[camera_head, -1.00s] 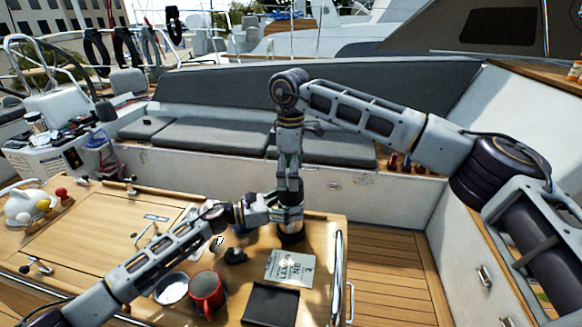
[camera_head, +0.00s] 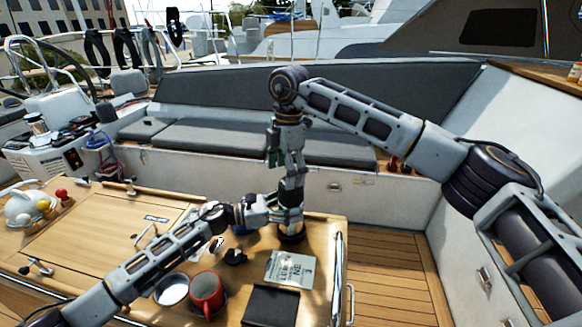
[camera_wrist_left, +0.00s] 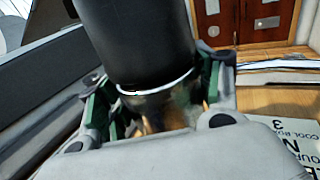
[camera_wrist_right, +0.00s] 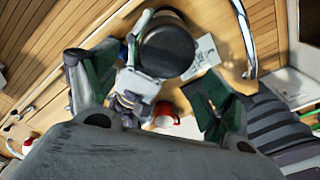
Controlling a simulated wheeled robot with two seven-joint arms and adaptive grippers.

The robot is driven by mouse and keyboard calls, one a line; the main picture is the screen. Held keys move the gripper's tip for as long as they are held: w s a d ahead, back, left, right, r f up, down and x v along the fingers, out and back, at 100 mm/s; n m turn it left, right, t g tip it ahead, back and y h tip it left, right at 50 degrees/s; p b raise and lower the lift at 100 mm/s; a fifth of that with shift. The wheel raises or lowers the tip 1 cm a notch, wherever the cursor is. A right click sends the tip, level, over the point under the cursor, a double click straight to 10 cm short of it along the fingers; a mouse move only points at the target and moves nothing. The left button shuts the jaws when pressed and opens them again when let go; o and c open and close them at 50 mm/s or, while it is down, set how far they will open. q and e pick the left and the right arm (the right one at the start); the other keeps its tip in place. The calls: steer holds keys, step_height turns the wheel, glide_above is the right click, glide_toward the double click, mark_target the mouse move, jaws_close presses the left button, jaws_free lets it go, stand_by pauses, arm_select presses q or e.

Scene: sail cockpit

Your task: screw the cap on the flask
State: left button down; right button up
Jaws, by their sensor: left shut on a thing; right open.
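A dark upright flask stands at the table's right side in the head view, its lower end (camera_head: 291,238) showing below my left gripper (camera_head: 289,215). My left gripper is shut around it; in the left wrist view its green-padded fingers hold a shiny part under a silver ring. The black cap (camera_head: 292,183) rises above that gripper and fills the top of the left wrist view (camera_wrist_left: 135,40). My right gripper (camera_head: 286,165) is over the cap, pointing down. It is open and empty in the right wrist view, with the round black cap top (camera_wrist_right: 167,48) beyond its fingers. I cannot tell how tight the cap is.
A red mug (camera_head: 207,292), a white dish (camera_head: 172,289), a small dark object (camera_head: 235,257), a printed sheet (camera_head: 290,268) and a black flat item (camera_head: 270,306) lie near the flask. A metal rail (camera_head: 338,275) runs along the table's right edge.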

steer(key=n, duration=0.4)
steer(key=shift+d+r+n, duration=0.1)
steer(key=shift+r+n, duration=0.15)
steer(key=shift+n, duration=0.15)
steer(key=n, duration=0.4)
steer(key=shift+w+d+r, duration=0.1)
steer(key=shift+w+r, duration=0.05)
steer(key=n, duration=0.5)
steer(key=shift+d, duration=0.15)
steer(key=n, duration=0.4)
steer(key=shift+w+d+r+n, duration=0.1)
steer(key=shift+n, duration=0.2)
steer(key=n, duration=0.4)
steer(key=shift+d+n, duration=0.15)
steer(key=shift+n, duration=0.15)
steer(key=n, duration=0.4)
steer(key=shift+h, duration=0.3)
steer(key=n, duration=0.5)
steer(key=shift+d, duration=0.15)
steer(key=n, duration=0.4)
steer(key=shift+n, duration=0.4)
